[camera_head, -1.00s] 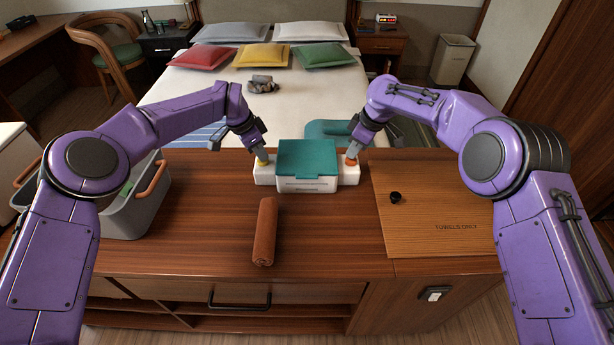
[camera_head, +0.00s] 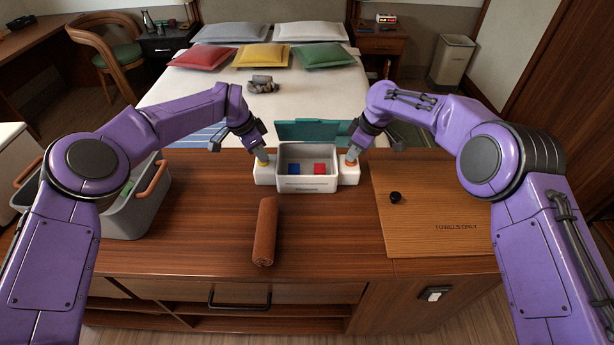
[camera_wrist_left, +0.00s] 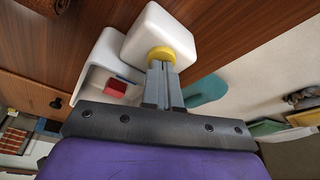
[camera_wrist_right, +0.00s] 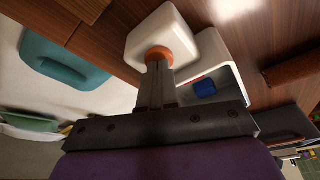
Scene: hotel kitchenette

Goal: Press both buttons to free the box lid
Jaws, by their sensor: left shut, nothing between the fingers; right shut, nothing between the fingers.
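The white box (camera_head: 306,184) stands on the counter with its teal lid (camera_head: 308,130) swung up at the back. Inside lie a blue block (camera_head: 294,168) and a red block (camera_head: 320,169). My left gripper (camera_head: 263,160) is shut and empty, its tips on the yellow button (camera_wrist_left: 162,54) on the box's left side block. My right gripper (camera_head: 352,159) is shut and empty, its tips on the orange button (camera_wrist_right: 159,54) on the right side block. The fingertips partly cover both buttons. The lid also shows in the left wrist view (camera_wrist_left: 205,90).
A rolled brown towel (camera_head: 265,232) lies in front of the box. A wooden board (camera_head: 432,222) with a small black knob (camera_head: 395,197) is at the right. A grey bin with orange handles (camera_head: 130,211) stands at the left. The bed is behind.

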